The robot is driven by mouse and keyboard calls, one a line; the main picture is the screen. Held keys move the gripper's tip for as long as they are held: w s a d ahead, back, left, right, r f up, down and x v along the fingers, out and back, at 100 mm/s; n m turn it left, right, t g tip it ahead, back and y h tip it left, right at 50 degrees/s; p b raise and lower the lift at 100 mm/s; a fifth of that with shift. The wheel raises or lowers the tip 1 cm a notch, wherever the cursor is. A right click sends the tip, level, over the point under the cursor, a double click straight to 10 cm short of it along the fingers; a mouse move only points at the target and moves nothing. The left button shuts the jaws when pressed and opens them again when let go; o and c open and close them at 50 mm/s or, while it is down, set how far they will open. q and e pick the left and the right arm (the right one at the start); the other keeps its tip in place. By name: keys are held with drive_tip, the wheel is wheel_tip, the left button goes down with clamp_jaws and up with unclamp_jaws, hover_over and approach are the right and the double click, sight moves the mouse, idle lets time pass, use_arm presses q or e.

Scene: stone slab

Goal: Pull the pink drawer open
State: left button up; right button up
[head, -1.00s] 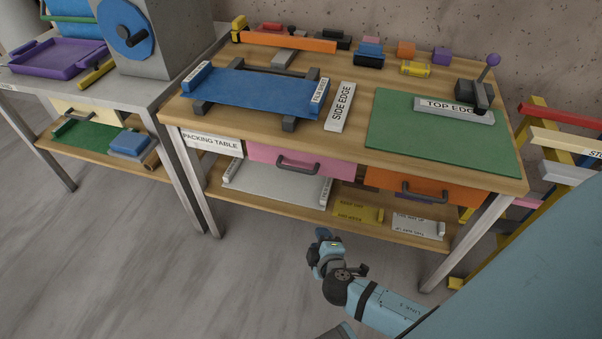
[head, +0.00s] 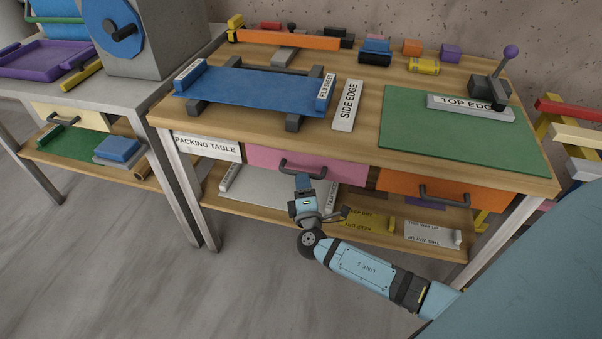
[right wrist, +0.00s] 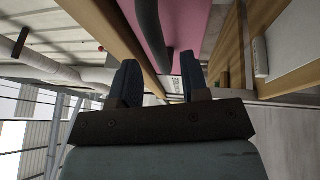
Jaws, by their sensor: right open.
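The pink drawer (head: 262,160) sits under the tabletop of the packing table, its front level with the table's front. Its dark bar handle (head: 303,170) is at the middle of the front. My right gripper (head: 304,182) is just below and in front of the handle. In the right wrist view, the two fingers of my right gripper (right wrist: 160,82) are apart with nothing between them. The dark handle (right wrist: 150,35) lies ahead of the gap, with the pink drawer front (right wrist: 182,22) behind it. My left gripper is not in view.
An orange drawer (head: 396,185) with its own handle is to the right. The tabletop (head: 350,150) overhangs above, and a lower shelf (head: 260,210) with signs lies below. A steel leg (head: 182,180) stands to the left. The floor in front is clear.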

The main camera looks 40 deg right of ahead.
drive_tip(key=shift+x, duration=2.05)
clamp_jaws()
